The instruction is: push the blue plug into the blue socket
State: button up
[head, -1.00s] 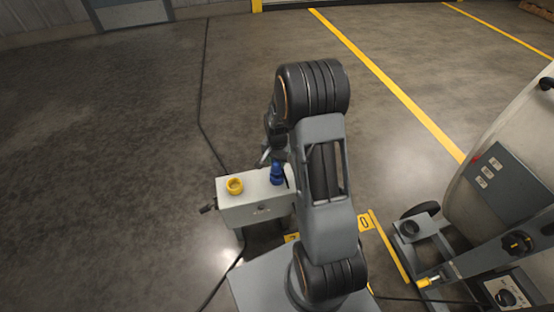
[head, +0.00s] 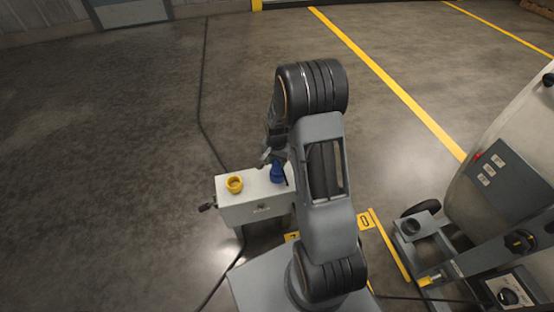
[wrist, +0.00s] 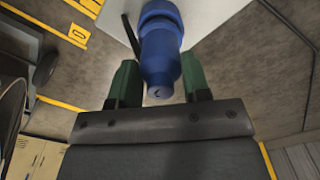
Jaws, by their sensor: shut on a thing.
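The blue plug (wrist: 162,62) is held between the green fingers of my gripper (wrist: 160,72) in the wrist view. Its far end meets a wider blue ring at the top of that view, against the pale box. In the head view the blue plug (head: 277,174) stands upright at the right end of the box top, with my gripper (head: 268,158) at its upper part. The blue socket cannot be told apart from the plug, and how deep the plug sits is hidden.
The pale box (head: 252,209) also has a yellow ring-shaped socket (head: 234,184) on its left end and a dark handle (head: 207,207) on its left side. A black cable (head: 203,90) runs along the floor. A large tank on a wheeled stand (head: 505,180) stands at the right.

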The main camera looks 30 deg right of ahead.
jog(key=shift+f, duration=0.5)
jog(key=o, duration=1)
jog(key=shift+c, duration=0.2)
